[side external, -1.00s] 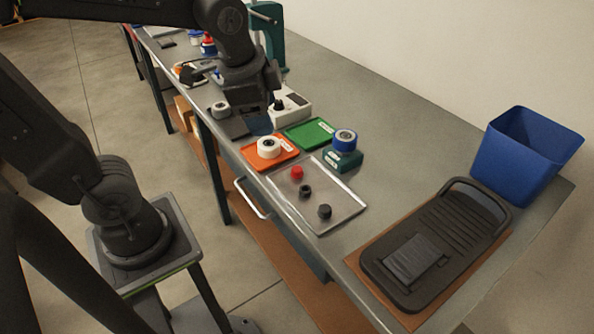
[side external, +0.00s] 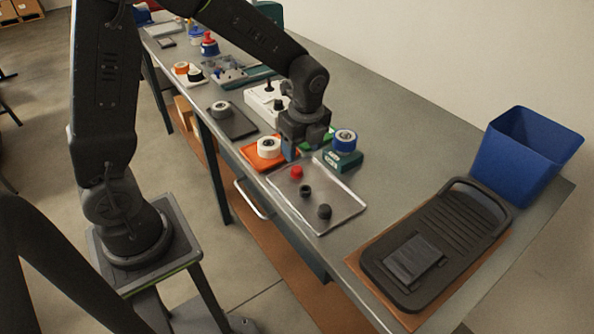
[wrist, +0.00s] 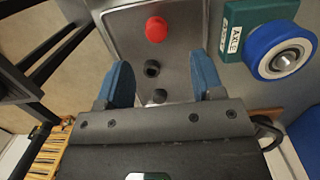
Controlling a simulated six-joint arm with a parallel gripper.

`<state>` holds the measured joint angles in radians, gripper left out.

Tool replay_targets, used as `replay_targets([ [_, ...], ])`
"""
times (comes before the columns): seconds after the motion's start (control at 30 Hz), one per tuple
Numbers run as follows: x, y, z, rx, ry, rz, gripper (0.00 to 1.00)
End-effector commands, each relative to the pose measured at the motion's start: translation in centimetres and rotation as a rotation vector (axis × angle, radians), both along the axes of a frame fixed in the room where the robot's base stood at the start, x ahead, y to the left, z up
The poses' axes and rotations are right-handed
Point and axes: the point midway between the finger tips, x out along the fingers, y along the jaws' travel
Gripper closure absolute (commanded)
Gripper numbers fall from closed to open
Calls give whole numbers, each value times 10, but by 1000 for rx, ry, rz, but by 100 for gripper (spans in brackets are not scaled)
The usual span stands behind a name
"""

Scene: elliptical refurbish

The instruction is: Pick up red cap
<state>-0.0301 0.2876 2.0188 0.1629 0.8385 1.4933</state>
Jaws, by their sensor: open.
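The red cap (side external: 297,172) sits near the far left end of a shallow metal tray (side external: 340,220). In the wrist view the red cap (wrist: 156,29) lies at the top, beyond my blue fingertips. My gripper (side external: 297,150) is above the bench close to the tray's far end. It also shows in the wrist view (wrist: 163,72), with its fingers spread wide and nothing held. Two dark caps share the tray: a middle one (side external: 305,190) and a front one (side external: 324,211). In the wrist view the middle dark cap (wrist: 151,69) appears between the fingers.
A teal AXLE block with a blue wheel (side external: 345,142) stands right beside the tray. An orange tray with a white roller (side external: 268,146) is to its left. A black creeper-like board (side external: 435,245) and a blue bin (side external: 530,155) are on the right.

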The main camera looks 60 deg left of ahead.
Motion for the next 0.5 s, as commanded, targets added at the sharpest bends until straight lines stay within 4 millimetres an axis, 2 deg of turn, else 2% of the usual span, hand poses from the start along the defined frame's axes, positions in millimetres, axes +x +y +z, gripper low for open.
replay_targets([
  [0.27, -2, 4, -22, 0, 2, 1, 39],
  [0.5, -5, 9, -56, 0, 3, 1, 39],
])
